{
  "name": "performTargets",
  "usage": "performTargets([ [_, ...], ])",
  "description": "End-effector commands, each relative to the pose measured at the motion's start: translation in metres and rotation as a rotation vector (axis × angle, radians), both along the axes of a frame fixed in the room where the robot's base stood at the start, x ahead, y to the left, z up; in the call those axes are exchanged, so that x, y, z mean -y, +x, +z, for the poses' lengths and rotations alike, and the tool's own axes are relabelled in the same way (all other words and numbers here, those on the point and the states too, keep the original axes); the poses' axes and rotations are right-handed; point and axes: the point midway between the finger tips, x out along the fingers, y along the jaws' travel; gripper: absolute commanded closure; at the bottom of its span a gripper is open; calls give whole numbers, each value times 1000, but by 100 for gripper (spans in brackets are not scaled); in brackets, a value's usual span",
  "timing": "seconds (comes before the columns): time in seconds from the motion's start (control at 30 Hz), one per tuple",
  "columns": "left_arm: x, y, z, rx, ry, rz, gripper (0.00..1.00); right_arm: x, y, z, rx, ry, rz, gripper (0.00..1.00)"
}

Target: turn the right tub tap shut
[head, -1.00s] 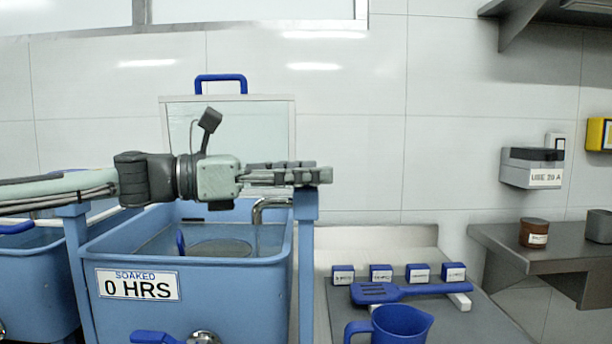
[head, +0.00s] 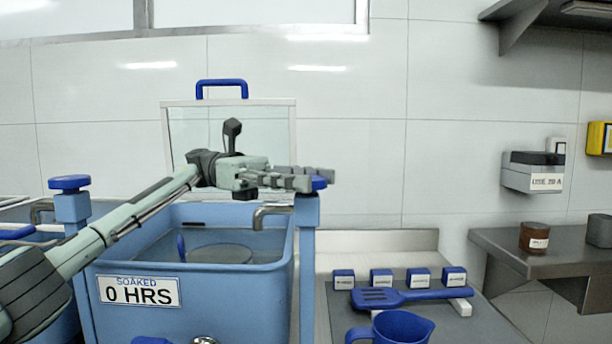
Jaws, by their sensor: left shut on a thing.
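The right tub tap (head: 319,183) has a round blue knob on top of a blue post at the right side of the tub. My left gripper (head: 318,180) is shut on this knob, and its fingers hide most of it. The tap's bent metal spout (head: 272,210) points over the soaking tub (head: 200,277), which carries a "SOAKED 0 HRS" label. Another blue tap knob (head: 69,182) stands on a post at the tub's left side, clear of my arm. My right gripper is not in view.
A lid with a blue handle (head: 222,84) stands upright behind the tub. Right of the post, a bench holds several small blue-and-white boxes, a blue slotted spatula (head: 400,296) and a blue jug (head: 398,328). A grey shelf (head: 560,250) with jars is farther right.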

Motion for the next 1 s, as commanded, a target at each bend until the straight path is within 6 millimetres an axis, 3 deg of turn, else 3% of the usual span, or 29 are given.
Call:
performTargets([
  [0.33,1,-1,2,1,-4,-98,77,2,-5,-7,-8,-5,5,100],
  [0.87,1,-1,2,4,-4,-114,77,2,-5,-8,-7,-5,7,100],
  [0.9,1,-1,2,4,-4,-114,45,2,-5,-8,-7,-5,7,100],
  [1.0,1,-1,2,4,-4,-114,32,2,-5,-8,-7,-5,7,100],
])
